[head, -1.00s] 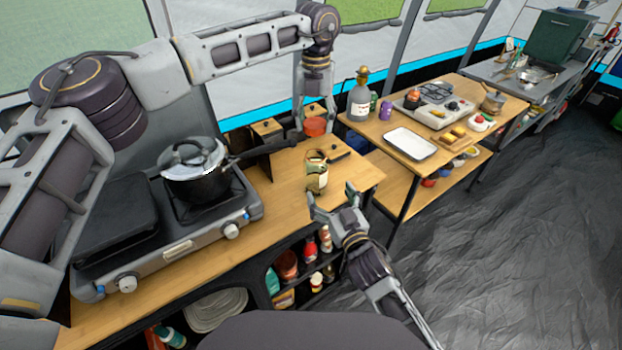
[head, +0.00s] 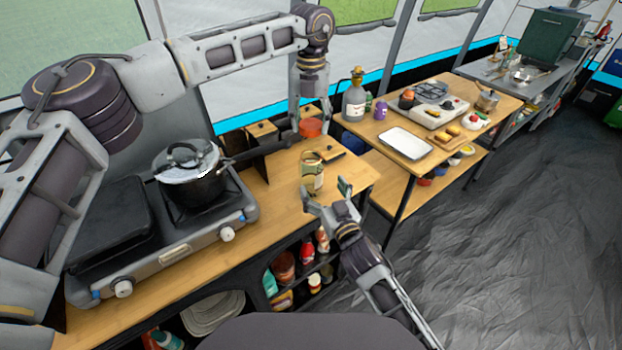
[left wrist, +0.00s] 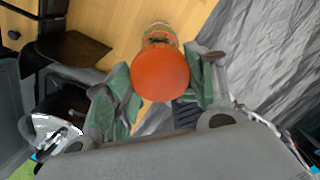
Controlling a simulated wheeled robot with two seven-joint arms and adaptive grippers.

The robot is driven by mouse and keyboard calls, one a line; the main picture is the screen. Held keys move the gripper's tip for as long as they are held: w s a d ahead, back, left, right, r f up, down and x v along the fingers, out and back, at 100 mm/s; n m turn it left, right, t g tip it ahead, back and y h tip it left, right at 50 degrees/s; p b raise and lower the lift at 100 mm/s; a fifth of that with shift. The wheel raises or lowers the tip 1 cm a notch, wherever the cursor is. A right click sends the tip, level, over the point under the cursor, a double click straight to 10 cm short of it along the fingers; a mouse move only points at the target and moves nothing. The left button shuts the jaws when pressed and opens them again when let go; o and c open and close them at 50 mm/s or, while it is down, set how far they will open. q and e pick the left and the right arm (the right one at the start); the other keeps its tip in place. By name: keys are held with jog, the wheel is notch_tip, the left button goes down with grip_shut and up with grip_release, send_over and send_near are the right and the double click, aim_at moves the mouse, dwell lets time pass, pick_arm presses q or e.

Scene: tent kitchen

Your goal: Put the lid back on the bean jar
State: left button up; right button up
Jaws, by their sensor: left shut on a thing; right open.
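The bean jar (head: 312,178), glass with a pale label, stands upright and open on the wooden counter. My left gripper (head: 308,130) is shut on the orange-red lid (head: 312,127) and holds it above and slightly behind the jar. In the left wrist view the lid (left wrist: 160,75) sits between the green fingers of my left gripper (left wrist: 160,92) and covers part of the jar (left wrist: 160,36). The lid is apart from the jar's rim in the head view. My right gripper (head: 328,193) is open, just in front of the jar; whether it touches the glass is unclear.
A camp stove (head: 165,250) with a lidded pot (head: 190,178) stands left of the jar; the pot's handle points toward it. Wooden boxes (head: 262,130) stand behind. The counter's front edge is close to the jar.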

aim_at(311, 168)
jog(key=shift+x, duration=4.65)
jog(key=shift+c, duration=0.5)
jog(key=c, duration=1.4)
pick_arm(q)
jog(key=shift+f, duration=2.45)
pick_arm(e)
jog(key=shift+c, duration=0.2)
